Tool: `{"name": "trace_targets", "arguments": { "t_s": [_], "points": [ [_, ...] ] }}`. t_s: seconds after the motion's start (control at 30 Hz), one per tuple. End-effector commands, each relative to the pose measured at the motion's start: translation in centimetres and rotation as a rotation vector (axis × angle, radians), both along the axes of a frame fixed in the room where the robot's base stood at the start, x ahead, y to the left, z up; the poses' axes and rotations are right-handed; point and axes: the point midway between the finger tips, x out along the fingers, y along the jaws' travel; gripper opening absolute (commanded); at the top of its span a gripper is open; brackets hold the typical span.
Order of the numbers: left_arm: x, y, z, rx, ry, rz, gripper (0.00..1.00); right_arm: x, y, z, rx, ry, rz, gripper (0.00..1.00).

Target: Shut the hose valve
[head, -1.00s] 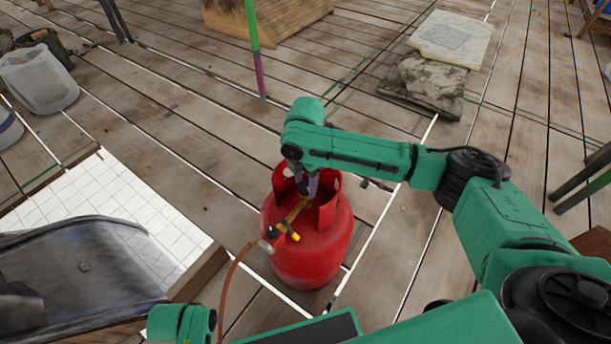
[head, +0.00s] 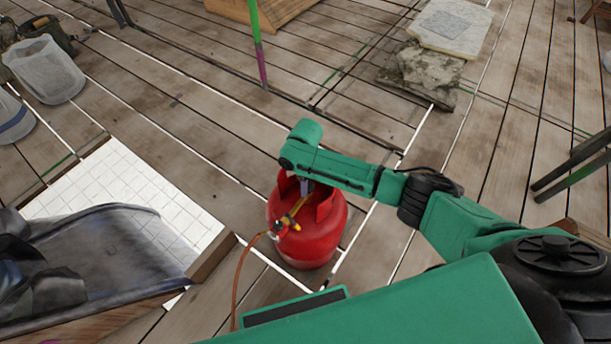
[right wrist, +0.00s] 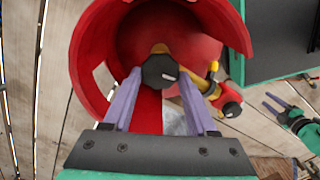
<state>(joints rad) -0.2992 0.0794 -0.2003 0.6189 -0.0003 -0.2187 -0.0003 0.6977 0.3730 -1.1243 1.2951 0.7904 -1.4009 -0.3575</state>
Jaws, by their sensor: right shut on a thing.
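A red gas bottle (head: 310,235) stands upright on the planks, with a raised collar around its top. In the right wrist view, a black knob (right wrist: 160,72) sits inside the red collar (right wrist: 90,50). My right gripper (right wrist: 160,82) is shut on this knob, one finger on each side; in the head view my arm hides most of the grip. A yellow hose fitting (head: 289,221) comes out of the collar, with an orange-brown hose (head: 240,275) hanging from it. The fitting also shows right of the knob (right wrist: 213,82). My left gripper (right wrist: 282,108) appears open and empty, apart from the bottle.
A white tiled patch with a wooden edge (head: 212,257) and a dark tray (head: 110,250) lie left of the bottle. A green and purple pole (head: 258,45) stands behind it. Stone slabs (head: 425,75) lie at the back right. Planks around the bottle are mostly clear.

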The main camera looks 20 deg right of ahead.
Motion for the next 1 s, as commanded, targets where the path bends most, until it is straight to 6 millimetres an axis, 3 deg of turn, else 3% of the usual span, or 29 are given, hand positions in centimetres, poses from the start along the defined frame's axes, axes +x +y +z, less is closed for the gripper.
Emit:
{"name": "trace_targets", "arguments": {
  "t_s": [0.3, 0.93, 0.97, 1.0],
  "points": [
    [0.0, 0.0, 1.9, 0.0, 0.001, 0.0, 0.5, 0.1, 0.0, 0.2, -0.001, 0.001, -0.171, 0.02],
    [0.0, 0.0, 2.1, 0.0, 0.0, 0.001, 0.5, 0.1, 0.0, 0.0, 0.0, 0.0, -0.223, 0.02],
    [0.0, 0.0, 2.1, 0.0, 0.0, 0.001, 0.5, 0.1, 0.0, 0.0, 0.001, 0.0, -0.223, 0.66],
    [0.0, 0.0, 2.1, 0.0, 0.0, 0.001, 0.5, 0.1, 0.0, 0.0, 0.001, 0.0, -0.223, 0.81]
  ]
}}
